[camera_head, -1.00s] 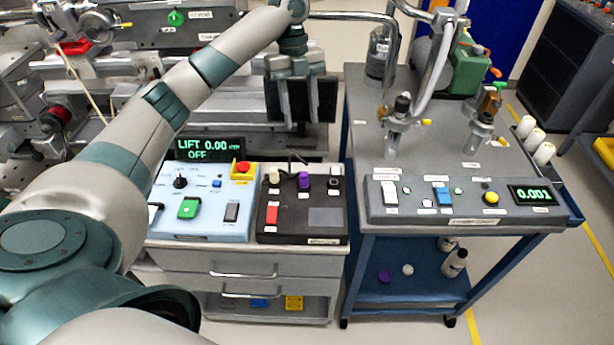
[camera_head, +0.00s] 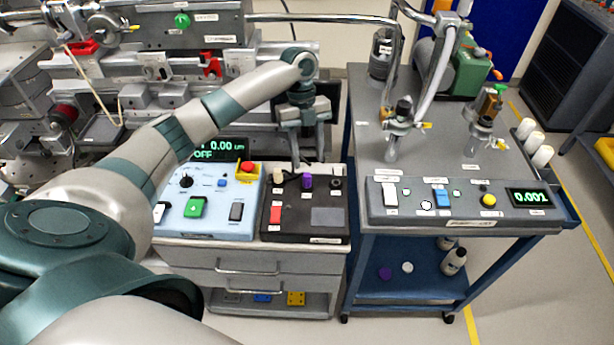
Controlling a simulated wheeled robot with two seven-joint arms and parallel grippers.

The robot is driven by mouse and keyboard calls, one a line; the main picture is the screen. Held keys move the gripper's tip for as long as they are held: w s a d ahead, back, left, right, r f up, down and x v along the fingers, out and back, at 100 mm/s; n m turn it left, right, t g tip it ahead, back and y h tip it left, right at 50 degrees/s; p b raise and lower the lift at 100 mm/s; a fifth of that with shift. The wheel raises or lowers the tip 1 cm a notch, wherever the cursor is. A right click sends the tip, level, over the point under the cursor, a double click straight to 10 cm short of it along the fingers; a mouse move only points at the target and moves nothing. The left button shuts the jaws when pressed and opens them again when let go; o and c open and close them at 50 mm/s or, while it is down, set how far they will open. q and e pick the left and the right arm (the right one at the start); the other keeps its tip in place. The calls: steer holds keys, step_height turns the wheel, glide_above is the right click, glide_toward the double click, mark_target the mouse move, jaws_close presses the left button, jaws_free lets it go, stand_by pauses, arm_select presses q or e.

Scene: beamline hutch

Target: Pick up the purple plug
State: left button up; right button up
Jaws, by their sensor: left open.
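The purple plug (camera_head: 307,182) stands upright in the top of a black box (camera_head: 325,238), on the drawer cart, between a beige plug (camera_head: 279,180) and a dark socket (camera_head: 336,183). My left gripper (camera_head: 308,158) is open, fingers pointing down, just above and behind the purple plug in the picture. It appears apart from the plug, with nothing held. My right gripper is not in view.
A light blue control box (camera_head: 225,222) with a red stop button (camera_head: 247,168) sits left of the black box. The grey-topped cart (camera_head: 440,165) with valves stands to the right. A purple round item (camera_head: 385,273) lies on its lower shelf.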

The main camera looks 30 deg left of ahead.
mark_target(307, 174)
arm_select(q)
steer(key=shift+x, duration=0.8)
steer(key=shift+s+f+p, duration=0.3)
steer(key=shift+f+p, duration=0.25)
steer(key=shift+p, duration=0.25)
steer(key=x, duration=0.1)
steer(key=p+x, duration=0.1)
steer(key=x, duration=0.1)
steer(key=shift+s+a+p, duration=0.1)
steer(key=shift+a+p, duration=0.1)
steer(key=shift+p, duration=0.1)
steer(key=shift+f, duration=0.55)
jaws_close()
